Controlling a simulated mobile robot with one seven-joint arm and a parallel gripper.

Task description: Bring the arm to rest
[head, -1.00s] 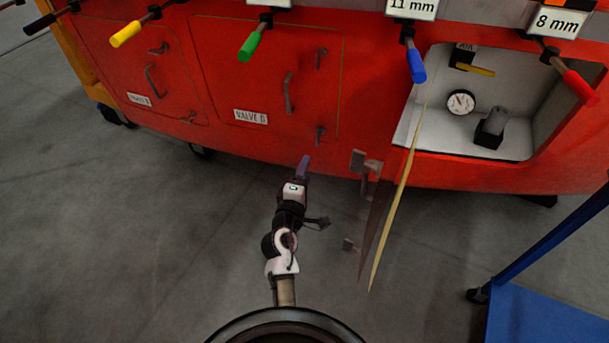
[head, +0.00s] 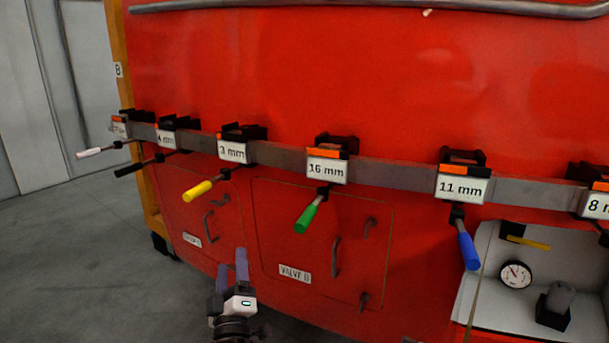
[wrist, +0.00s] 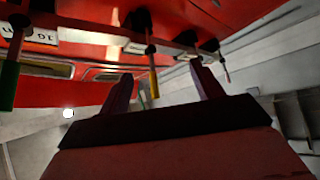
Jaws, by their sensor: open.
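My gripper (head: 232,272) shows at the bottom of the head view, in front of the red nosecone (head: 300,70). Its two purple fingers point up and stand apart, with nothing between them. In the wrist view my gripper (wrist: 160,92) is open and empty too, with the red panel and hanging tool handles beyond it. Most of my arm is below the edge of the head view.
A grey rail (head: 400,175) crosses the nosecone with several labelled holders and handles, including yellow (head: 197,190), green (head: 306,217) and blue (head: 468,247). Floor at left is clear.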

